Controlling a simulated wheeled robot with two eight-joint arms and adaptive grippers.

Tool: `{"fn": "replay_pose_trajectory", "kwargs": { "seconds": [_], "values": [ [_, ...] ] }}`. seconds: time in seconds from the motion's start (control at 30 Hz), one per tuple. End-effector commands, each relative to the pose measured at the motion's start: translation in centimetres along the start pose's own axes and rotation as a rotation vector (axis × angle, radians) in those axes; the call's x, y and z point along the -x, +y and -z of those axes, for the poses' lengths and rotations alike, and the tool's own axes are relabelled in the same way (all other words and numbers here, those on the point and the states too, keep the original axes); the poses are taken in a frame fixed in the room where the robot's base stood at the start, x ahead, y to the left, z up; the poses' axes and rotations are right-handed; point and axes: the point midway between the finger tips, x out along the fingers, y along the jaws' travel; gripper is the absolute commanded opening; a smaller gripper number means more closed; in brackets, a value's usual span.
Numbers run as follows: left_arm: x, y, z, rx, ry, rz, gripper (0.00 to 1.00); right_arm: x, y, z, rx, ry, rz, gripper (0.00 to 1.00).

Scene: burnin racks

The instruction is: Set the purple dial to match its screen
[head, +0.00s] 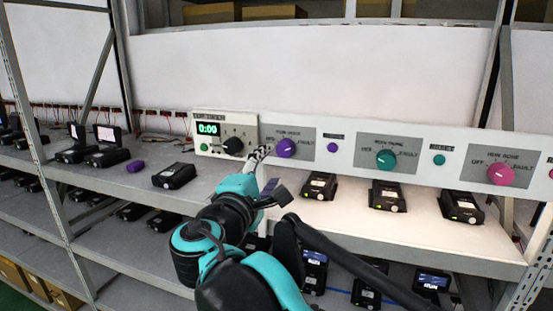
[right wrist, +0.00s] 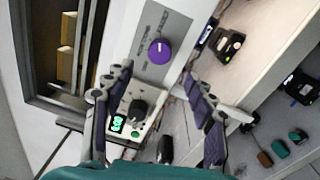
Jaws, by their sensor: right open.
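The purple dial (head: 286,148) is on a grey plate of the long white panel above the shelf. The plate has small lettering with FAULT at its right. The dial also shows in the right wrist view (right wrist: 160,51), just beyond the fingertips and between them, not gripped. Its pointer mark is too small to read surely. My right gripper (head: 268,172) is open and empty, in front of the panel just left of and below the dial. Below, a device with a lit blue screen (head: 314,258) sits on the lower shelf; its text is hard to read. My left gripper is out of view.
A timer box (head: 240,128) showing 0:00, with a black knob, stands left of the dial. A teal dial (head: 386,159) and a pink dial (head: 501,173) are to the right. Black devices (head: 388,196) sit under the panel. A small purple block (head: 135,166) lies on the left shelf.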

Motion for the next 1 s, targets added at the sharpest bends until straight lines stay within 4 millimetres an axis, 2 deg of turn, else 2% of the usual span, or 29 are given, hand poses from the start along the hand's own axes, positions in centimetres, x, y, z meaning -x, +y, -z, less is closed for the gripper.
{"fn": "replay_pose_trajectory", "kwargs": {
  "seconds": [0.03, 0.2, 0.53, 0.63, 0.67, 0.77, 0.87, 0.9, 0.97, 1.0],
  "values": [
    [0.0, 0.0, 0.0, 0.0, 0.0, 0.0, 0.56, 0.9, 0.0, 0.1, 0.0, 0.004, -0.001, 0.56],
    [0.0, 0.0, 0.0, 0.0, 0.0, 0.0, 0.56, 2.4, 0.0, 0.0, 0.0, 0.001, 0.0, 0.56],
    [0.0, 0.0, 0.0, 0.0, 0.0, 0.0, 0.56, 2.6, 0.0, 0.0, 0.0, -0.001, 0.001, 0.56],
    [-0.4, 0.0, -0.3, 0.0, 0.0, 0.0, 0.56, 2.4, -1.1, -0.4, -0.008, -0.006, 0.015, 0.56],
    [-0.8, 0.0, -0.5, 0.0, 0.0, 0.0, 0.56, 2.2, -2.0, -0.7, -0.015, -0.01, 0.028, 0.56],
    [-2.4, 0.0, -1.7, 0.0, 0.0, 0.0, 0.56, 1.5, -6.8, -2.2, -0.055, -0.031, 0.099, 0.56],
    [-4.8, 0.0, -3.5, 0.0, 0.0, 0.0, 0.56, 0.9, -14.0, -4.6, -0.126, -0.066, 0.21, 0.56],
    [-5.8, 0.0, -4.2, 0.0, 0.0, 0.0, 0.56, 0.8, -17.3, -5.7, -0.161, -0.083, 0.26, 0.56],
    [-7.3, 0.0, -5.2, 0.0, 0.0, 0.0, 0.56, 0.9, -22.1, -7.1, -0.22, -0.107, 0.334, 0.56],
    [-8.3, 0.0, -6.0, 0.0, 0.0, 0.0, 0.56, 1.1, -25.2, -8.1, -0.262, -0.124, 0.381, 0.56]
  ]
}}
